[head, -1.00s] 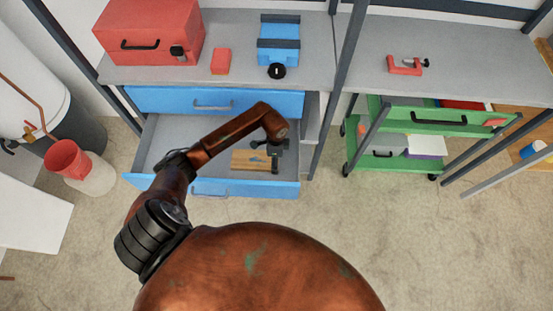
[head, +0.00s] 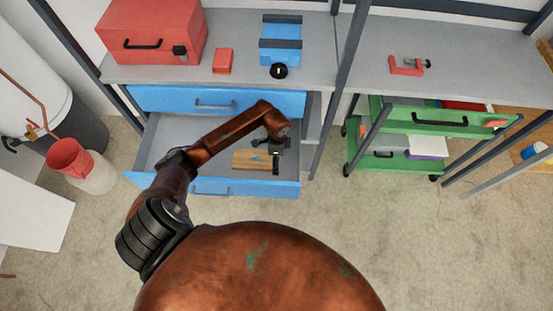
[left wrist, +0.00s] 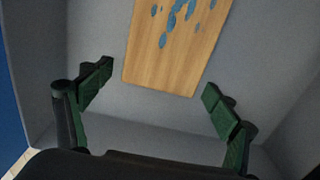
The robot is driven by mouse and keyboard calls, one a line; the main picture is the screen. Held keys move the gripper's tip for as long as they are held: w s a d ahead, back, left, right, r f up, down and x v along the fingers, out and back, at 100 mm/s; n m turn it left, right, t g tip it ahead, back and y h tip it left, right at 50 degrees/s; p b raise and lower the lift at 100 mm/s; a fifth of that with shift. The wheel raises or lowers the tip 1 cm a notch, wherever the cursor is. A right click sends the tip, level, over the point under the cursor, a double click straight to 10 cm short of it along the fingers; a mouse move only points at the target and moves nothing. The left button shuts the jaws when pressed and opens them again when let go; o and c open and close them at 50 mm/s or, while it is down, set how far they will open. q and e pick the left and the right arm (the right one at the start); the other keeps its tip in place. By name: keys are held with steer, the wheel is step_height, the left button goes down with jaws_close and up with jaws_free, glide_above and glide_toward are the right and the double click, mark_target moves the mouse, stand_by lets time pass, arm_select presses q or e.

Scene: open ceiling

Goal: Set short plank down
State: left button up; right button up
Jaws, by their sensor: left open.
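The short plank (head: 249,159) is light wood with blue paint specks. It lies in the open lower blue drawer (head: 287,189), and it also shows in the left wrist view (left wrist: 173,52) on the grey drawer floor. My left gripper (head: 275,165) is over the drawer at the plank's right end. In the left wrist view its two green fingers (left wrist: 158,88) are wide apart, with the plank's near end between and beyond them, not touching either. The gripper hides part of the plank in the head view. My right gripper is not in view.
The grey bench (head: 240,70) above holds a red toolbox (head: 150,30), a small red box (head: 222,61) and a blue vise (head: 280,40). A green cart (head: 400,165) stands right. A red bucket (head: 69,158) stands left. Drawer walls surround the gripper.

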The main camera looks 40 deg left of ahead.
arm_select(q)
step_height(320, 180, up, 12)
steer(key=p, duration=0.3)
steer(key=shift+f, duration=0.2)
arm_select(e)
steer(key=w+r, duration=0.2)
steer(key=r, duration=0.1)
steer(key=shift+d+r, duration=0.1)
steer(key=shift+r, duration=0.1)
